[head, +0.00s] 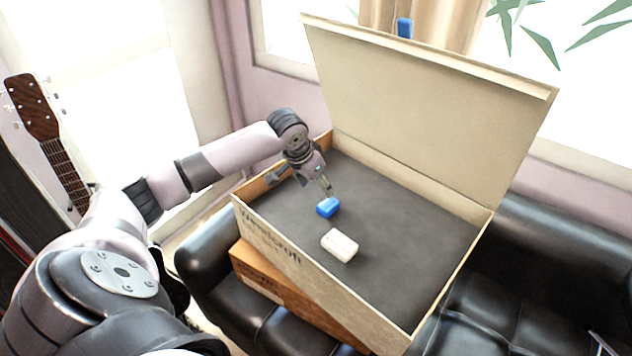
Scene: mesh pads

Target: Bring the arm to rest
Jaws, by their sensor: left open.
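My left arm comes in from the left and reaches over the near left wall of an open box (268,236). My left gripper (327,190) is open and points down, just above a small blue block (328,207). Whether its fingertips touch the block I cannot tell. The block lies on the dark grey floor inside the box. A white block (339,245) lies nearer to me on the same floor, apart from the blue one. My right gripper is not in view.
The box's raised lid (425,110) stands behind it. The box rests on an orange-brown carton (290,293) on a black leather sofa (540,265). A guitar (62,160) stands at the left. The box floor right of the blocks is clear.

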